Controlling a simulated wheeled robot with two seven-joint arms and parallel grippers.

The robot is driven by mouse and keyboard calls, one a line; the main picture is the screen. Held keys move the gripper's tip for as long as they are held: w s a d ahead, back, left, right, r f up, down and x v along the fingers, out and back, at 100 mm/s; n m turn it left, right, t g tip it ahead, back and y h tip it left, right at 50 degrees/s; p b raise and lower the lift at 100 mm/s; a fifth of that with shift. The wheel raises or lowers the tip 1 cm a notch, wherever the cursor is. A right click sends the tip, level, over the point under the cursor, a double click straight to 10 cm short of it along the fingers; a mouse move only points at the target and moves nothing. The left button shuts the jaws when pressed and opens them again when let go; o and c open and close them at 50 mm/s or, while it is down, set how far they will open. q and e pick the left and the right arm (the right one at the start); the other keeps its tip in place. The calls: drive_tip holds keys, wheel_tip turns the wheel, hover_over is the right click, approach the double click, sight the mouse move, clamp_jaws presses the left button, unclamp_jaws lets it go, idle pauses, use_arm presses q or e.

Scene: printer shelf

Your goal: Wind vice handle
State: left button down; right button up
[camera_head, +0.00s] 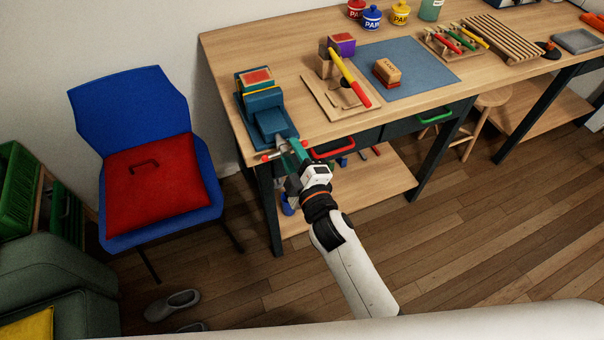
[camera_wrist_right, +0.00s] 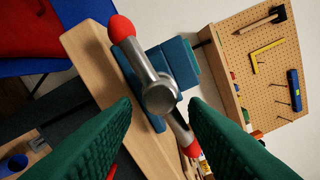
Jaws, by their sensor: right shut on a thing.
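The blue-teal vice (camera_head: 268,122) stands at the left end of the workbench, with a block with a red top in its jaws. Its handle is a metal bar with red end knobs at the bench's front edge; one red knob (camera_head: 267,157) shows in the head view. In the right wrist view the handle (camera_wrist_right: 160,97) runs diagonally, its round hub between my green fingers. My right gripper (camera_head: 293,151) reaches in from the front and is shut on the handle; the exact contact is hard to see. My left gripper is not in view.
The workbench (camera_head: 300,125) carries a wooden stand with a yellow-and-red tool (camera_head: 349,80), a blue mat (camera_head: 425,70) and paint pots. A red drawer handle (camera_head: 333,148) is just right of my gripper. A blue chair (camera_head: 130,110) with a red cushion stands left.

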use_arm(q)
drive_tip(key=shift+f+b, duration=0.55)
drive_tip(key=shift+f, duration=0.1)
use_arm(e)
drive_tip(key=v, duration=1)
drive_tip(key=shift+s, duration=0.35)
